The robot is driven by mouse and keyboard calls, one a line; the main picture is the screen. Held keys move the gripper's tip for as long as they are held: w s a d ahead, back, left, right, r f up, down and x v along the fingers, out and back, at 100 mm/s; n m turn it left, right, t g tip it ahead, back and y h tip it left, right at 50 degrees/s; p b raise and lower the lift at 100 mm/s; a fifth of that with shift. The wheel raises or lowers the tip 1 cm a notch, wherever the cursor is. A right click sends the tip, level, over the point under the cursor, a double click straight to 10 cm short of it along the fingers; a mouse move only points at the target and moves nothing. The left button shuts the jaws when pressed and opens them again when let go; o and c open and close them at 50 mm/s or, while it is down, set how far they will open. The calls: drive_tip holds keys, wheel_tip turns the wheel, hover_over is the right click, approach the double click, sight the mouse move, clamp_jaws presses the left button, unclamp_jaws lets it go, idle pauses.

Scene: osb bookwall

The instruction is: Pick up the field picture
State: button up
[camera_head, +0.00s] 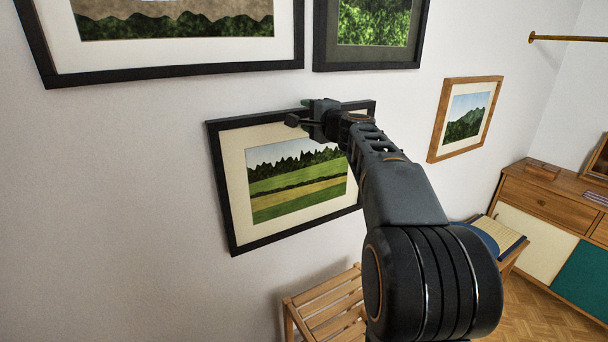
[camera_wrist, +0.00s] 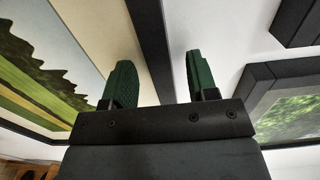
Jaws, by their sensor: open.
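The field picture (camera_head: 297,177) hangs on the white wall in a black frame with a cream mat. It shows green and yellow field strips under dark trees, and it looks tilted in the head view. My gripper (camera_head: 304,112) is at its top edge, and my arm covers part of its right side. In the wrist view my gripper (camera_wrist: 161,82) is open, with two green finger pads apart. The black top bar of the field picture's frame (camera_wrist: 150,35) runs between the pads in that view. I see no clear contact, and the depth between pads and bar is hard to tell.
Two black-framed pictures hang above, one wide (camera_head: 170,73) and one of green foliage (camera_head: 368,66). A wood-framed mountain picture (camera_head: 437,140) hangs to the right. A slatted wooden seat (camera_head: 325,305) stands below. A wooden cabinet (camera_head: 540,200) is at the far right.

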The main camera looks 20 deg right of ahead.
drive_tip(key=shift+c, duration=0.5)
clamp_jaws()
drive_tip(key=shift+r, duration=0.15)
drive_tip(key=shift+s+r, duration=0.1)
drive_tip(key=shift+r, duration=0.05)
